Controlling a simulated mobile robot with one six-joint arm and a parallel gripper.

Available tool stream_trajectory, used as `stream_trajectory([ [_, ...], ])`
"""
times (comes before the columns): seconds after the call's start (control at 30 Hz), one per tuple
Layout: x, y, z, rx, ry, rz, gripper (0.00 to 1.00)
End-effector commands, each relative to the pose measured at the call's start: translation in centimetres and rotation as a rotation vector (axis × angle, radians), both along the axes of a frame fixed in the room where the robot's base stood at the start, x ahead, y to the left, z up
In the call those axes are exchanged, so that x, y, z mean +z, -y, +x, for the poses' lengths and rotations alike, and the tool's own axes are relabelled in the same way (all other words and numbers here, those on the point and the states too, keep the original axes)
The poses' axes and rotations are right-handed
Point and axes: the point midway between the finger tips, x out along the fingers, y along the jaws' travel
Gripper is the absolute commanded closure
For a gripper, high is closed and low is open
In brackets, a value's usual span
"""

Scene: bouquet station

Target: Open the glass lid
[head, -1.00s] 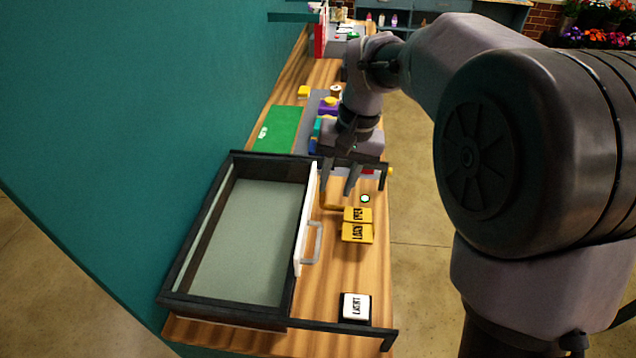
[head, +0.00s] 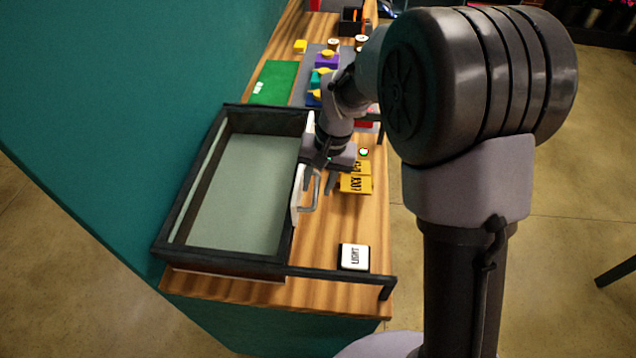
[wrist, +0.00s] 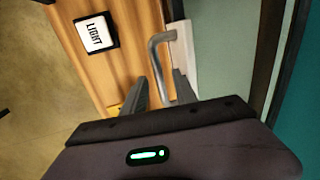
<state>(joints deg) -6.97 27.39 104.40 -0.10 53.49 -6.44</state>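The glass lid (head: 237,190) is a pale green-grey pane in a dark frame (head: 172,215), and it appears to lie flat. A white strip with a grey bar handle (head: 311,203) runs along its right edge. In the wrist view, the pane (wrist: 222,40) is at the right and the handle (wrist: 156,62) is in the middle. My gripper (head: 320,184) is open at the far end of the handle. In the wrist view, my gripper's fingers (wrist: 162,90) are apart with the near part of the handle between them; contact is not clear.
Yellow lettered blocks (head: 355,184), one reading LOCK, sit right of my gripper. A white LIGHT button (head: 354,257) is nearer the front, beside a dark rail (head: 340,275). A green mat (head: 275,82) and colored items lie behind. A teal wall bounds the left.

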Motion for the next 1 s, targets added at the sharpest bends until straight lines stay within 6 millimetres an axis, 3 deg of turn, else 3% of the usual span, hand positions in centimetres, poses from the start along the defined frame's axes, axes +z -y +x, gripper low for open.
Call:
stream_trajectory([
  [0.1, 0.03, -0.01, -0.01, 0.000, 0.000, 0.000, 0.66],
  [0.3, 0.04, 0.01, -0.01, 0.000, 0.000, 0.000, 1.00],
  [1.0, 0.06, 0.00, -0.02, 0.000, -0.001, 0.000, 1.00],
])
